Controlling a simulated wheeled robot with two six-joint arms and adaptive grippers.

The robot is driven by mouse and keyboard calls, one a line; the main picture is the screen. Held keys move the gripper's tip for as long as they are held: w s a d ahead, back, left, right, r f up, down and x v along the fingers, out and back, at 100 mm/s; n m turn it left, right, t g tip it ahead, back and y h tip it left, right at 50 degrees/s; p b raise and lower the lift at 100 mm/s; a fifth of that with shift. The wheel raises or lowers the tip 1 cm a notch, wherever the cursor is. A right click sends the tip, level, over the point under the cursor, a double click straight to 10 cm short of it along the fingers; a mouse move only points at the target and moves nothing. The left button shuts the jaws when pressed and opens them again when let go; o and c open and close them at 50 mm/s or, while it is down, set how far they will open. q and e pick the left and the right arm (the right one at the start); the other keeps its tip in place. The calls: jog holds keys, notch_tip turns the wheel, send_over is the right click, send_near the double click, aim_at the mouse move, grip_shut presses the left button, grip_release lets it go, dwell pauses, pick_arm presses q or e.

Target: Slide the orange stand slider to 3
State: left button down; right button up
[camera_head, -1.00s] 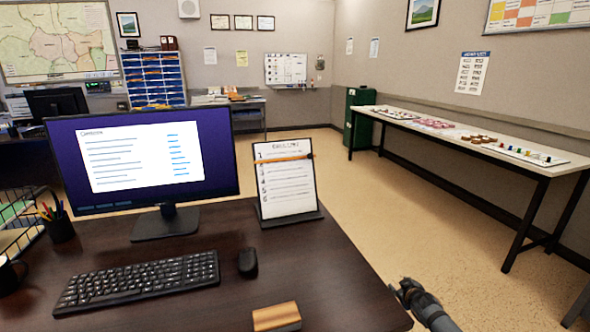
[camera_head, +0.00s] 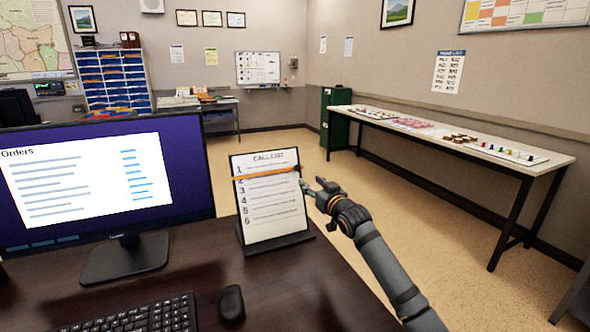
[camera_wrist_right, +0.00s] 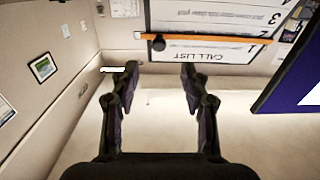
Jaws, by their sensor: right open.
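The orange slider (camera_head: 268,174) is a thin band across the white call list sheet (camera_head: 268,218) on the dark stand (camera_head: 276,243). It lies between lines 1 and 2. My right gripper (camera_head: 310,190) is at the stand's right edge, just below the slider's right end in the picture; I cannot tell whether it touches. In the right wrist view the list is upside down. The slider (camera_wrist_right: 215,39) ends in a dark knob (camera_wrist_right: 158,43), ahead of the open, empty jaws (camera_wrist_right: 159,72). My left gripper is not in view.
The stand is on a dark desk (camera_head: 195,265) with a monitor (camera_head: 90,185), keyboard (camera_head: 135,315) and mouse (camera_head: 231,303). Open floor (camera_head: 430,235) lies right of the desk. A long side table (camera_head: 455,150) stands by the right wall.

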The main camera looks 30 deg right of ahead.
aim_at(298, 169)
jog(key=w, duration=0.5)
jog(key=w+b, duration=0.1)
jog(key=w, duration=0.2)
jog(key=shift+w+d+r, duration=0.1)
jog(key=shift+d, duration=0.2)
jog(key=shift+w+r, duration=0.1)
jog(key=shift+w, duration=0.7)
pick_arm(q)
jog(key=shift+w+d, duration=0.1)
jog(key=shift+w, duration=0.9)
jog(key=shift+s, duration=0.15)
pick_arm(e)
grip_shut()
